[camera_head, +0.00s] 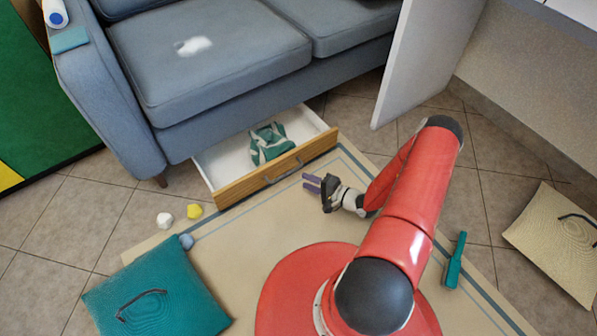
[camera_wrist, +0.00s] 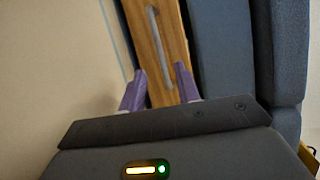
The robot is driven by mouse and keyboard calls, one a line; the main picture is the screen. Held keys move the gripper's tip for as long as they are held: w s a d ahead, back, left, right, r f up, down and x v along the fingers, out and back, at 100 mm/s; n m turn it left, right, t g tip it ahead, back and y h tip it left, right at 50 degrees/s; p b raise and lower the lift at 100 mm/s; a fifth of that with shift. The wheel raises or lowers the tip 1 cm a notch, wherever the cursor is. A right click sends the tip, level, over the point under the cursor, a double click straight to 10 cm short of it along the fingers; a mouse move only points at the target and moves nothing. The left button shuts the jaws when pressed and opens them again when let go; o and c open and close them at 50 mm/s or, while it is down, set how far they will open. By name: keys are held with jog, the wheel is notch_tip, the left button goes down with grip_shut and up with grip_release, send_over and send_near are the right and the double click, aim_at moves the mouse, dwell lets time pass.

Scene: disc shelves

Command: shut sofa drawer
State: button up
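The sofa drawer (camera_head: 277,177) is pulled out from under the blue-grey sofa (camera_head: 205,58). It has a wooden front, a metal handle (camera_head: 283,172) and a white inside. A green and white cloth item (camera_head: 268,143) lies in it. My gripper (camera_head: 312,183) is in front of the drawer's right half, close to the front. In the wrist view the drawer front (camera_wrist: 158,52) and its handle (camera_wrist: 160,45) lie ahead, and my gripper (camera_wrist: 158,88) has its purple fingers apart with no object held between them. Whether a finger touches the wood I cannot tell.
A white panel (camera_head: 415,60) stands right of the drawer. A teal cushion (camera_head: 155,292), a white piece (camera_head: 164,220), a yellow piece (camera_head: 194,211) and a blue ball (camera_head: 186,241) lie at left. A green object (camera_head: 455,262) and a beige cushion (camera_head: 562,240) lie at right.

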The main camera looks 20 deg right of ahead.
jog(key=shift+w+a+f+n, duration=0.1)
jog(key=shift+w+a+n, duration=0.2)
jog(key=shift+w+n, duration=0.1)
jog(key=b+x, duration=0.1)
jog(key=x, duration=0.5)
jog(key=shift+w+a, duration=0.25)
grip_shut()
